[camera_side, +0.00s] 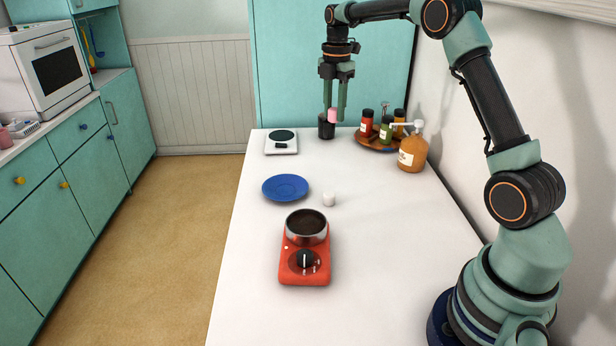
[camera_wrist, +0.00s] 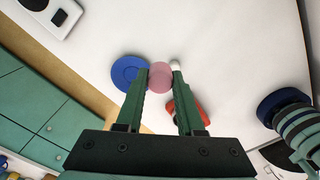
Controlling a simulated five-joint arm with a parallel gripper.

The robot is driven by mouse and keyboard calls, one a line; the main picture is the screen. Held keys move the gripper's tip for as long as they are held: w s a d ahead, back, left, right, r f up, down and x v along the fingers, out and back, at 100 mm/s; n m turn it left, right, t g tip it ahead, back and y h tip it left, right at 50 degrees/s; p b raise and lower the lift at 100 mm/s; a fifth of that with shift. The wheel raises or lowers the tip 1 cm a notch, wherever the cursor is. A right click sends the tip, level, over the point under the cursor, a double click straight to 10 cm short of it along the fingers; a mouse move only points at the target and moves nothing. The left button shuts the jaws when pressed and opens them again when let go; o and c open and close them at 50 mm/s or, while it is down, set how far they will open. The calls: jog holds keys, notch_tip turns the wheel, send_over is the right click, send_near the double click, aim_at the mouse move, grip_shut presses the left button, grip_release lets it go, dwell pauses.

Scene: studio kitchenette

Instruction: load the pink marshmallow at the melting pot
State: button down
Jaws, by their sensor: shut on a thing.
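My gripper (camera_side: 334,115) is shut on the pink marshmallow (camera_side: 332,115), which it holds in the air near the far end of the white counter. In the wrist view the pink marshmallow (camera_wrist: 160,76) sits between the fingertips of my gripper (camera_wrist: 161,78). The melting pot (camera_side: 307,226) is a dark-filled metal bowl on a red base with a black knob, nearer the camera. In the wrist view only part of its red base (camera_wrist: 187,108) shows, partly hidden behind a finger.
A white marshmallow (camera_side: 329,199) lies between the blue plate (camera_side: 285,187) and the pot. A black cup (camera_side: 326,127) stands just below my gripper. A tray of bottles (camera_side: 378,142), an amber pump bottle (camera_side: 412,153) and a white scale (camera_side: 281,146) are nearby. The counter's middle is mostly clear.

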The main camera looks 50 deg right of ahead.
jog(key=c, duration=1.4)
grip_release()
jog(key=shift+c, duration=0.2)
grip_shut()
jog(key=shift+a, duration=0.35)
jog(key=s+a+f, duration=0.3)
jog(key=a, duration=0.9)
send_near(306, 226)
jog(key=shift+f, duration=2.75)
jog(key=shift+f, duration=0.6)
